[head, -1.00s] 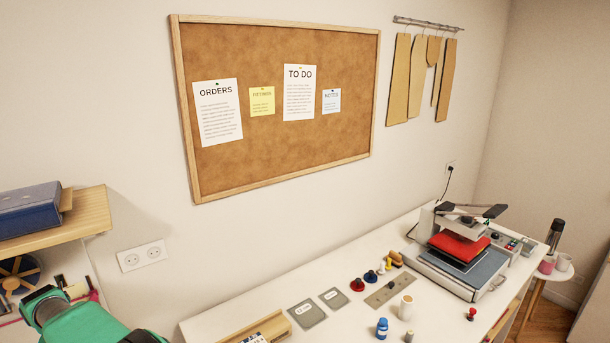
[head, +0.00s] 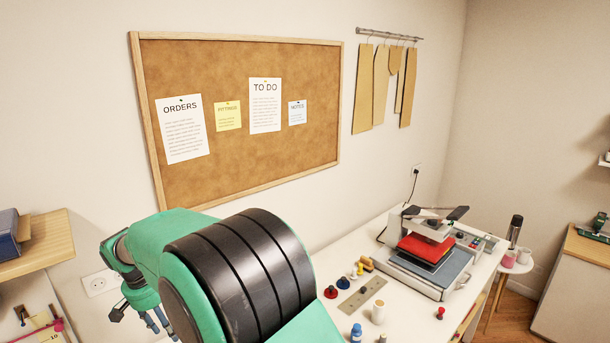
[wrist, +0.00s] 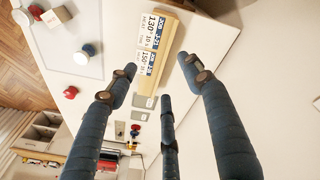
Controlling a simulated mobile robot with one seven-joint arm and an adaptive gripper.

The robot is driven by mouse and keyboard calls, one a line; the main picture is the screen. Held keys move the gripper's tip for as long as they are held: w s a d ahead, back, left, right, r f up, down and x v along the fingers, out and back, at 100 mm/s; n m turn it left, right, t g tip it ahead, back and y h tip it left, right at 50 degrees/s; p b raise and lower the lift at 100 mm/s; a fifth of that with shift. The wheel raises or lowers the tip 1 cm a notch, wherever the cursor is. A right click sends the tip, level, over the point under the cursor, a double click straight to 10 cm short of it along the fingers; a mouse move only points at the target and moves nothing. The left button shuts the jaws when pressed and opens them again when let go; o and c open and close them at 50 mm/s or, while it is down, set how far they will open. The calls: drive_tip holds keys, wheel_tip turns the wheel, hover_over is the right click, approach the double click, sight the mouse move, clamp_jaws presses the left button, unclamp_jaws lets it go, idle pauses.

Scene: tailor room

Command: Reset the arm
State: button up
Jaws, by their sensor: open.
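My gripper (head: 147,312) hangs at the left of the head view, below my raised green and black arm. Part of it is hidden behind the arm. In the wrist view my gripper (wrist: 160,75) has its fingers spread apart, with nothing between them. Below the fingertips is the white table (wrist: 230,50), with a wooden holder (wrist: 172,50) bearing printed job cards (wrist: 152,32). The fingers appear clear of the holder.
A heat press (head: 430,255) with a red pad stands on the table's right part. A blue bottle (head: 356,333), a white spool-like item (head: 378,312) and stamps stand nearer. A corkboard (head: 240,180) hangs on the wall, and a wooden shelf (head: 45,245) is at left.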

drive_tip(key=w+d+r+b, duration=0.1)
drive_tip(key=d+r, duration=0.3)
drive_tip(key=d, duration=0.3)
drive_tip(key=d+r+y+b, duration=0.1)
drive_tip(key=d+r, duration=0.3)
drive_tip(key=d, duration=0.3)
drive_tip(key=w+d+r, duration=0.1)
drive_tip(key=d+r, duration=0.3)
drive_tip(key=d, duration=0.3)
drive_tip(key=s+d+r+m+t+b, duration=0.1)
drive_tip(key=s+d+r, duration=0.2)
drive_tip(key=d, duration=0.6)
drive_tip(key=s+d+r+b, duration=0.2)
drive_tip(key=d, duration=0.6)
drive_tip(key=s+d+t+b, duration=0.2)
drive_tip(key=s+d, duration=1)
drive_tip(key=d, duration=0.3)
drive_tip(key=s+d+f+b, duration=0.1)
drive_tip(key=s+d+f, duration=0.2)
drive_tip(key=s, duration=0.3)
drive_tip(key=s+d+f+m+t+b, duration=0.1)
drive_tip(key=s+d+f, duration=0.2)
drive_tip(key=s+d, duration=0.2)
drive_tip(key=shift+s+d, duration=0.35)
drive_tip(key=shift+s, duration=0.5)
